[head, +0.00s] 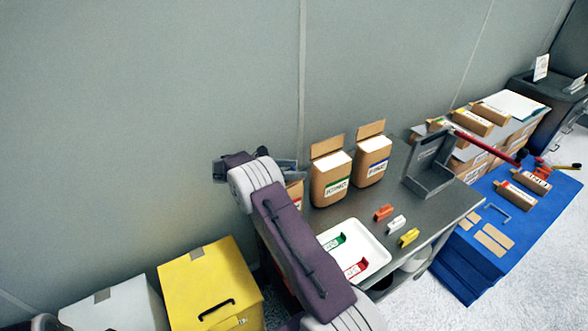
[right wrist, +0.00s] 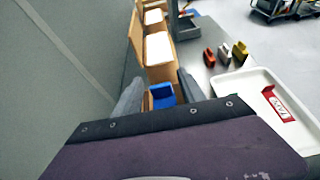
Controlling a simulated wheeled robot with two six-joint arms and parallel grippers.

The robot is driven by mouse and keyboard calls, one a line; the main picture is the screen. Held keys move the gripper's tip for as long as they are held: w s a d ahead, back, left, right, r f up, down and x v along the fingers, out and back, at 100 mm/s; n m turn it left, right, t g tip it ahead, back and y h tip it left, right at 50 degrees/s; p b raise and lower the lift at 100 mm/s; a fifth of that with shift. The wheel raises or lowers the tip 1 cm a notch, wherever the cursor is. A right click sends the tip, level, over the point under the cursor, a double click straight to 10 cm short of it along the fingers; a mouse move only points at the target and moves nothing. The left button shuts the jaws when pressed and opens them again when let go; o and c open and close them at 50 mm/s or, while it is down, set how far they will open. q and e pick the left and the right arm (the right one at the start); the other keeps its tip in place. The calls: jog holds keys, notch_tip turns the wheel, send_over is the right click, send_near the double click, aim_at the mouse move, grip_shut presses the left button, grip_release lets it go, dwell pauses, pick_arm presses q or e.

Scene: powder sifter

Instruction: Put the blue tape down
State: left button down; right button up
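The blue tape (right wrist: 162,94) shows in the right wrist view as a small blue piece between the fingers of my right gripper (right wrist: 162,78). A gap shows on each side of it, and the fingers stand apart. Brown cardboard of a box shows next to the tape; I cannot tell whether the tape rests on or in it. In the head view my right gripper (head: 262,162) is near the wall, above the left end of the grey table (head: 325,215). The tape is hidden there. My left gripper is not in view.
Two open paper bags (head: 331,180) stand behind a white tray (head: 372,243) with green and red pieces. Orange, white and yellow pieces (head: 397,224) lie right of it. A third bag (head: 295,194) is partly behind my arm. A yellow box (head: 208,285) stands left.

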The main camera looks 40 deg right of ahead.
jog(key=shift+a+r, duration=0.15)
jog(key=shift+r, duration=0.05)
jog(key=b+v, duration=0.1)
jog(key=v, duration=1)
jog(key=shift+b, duration=0.35)
jog(key=shift+a+r, duration=0.15)
jog(key=shift+a, duration=0.15)
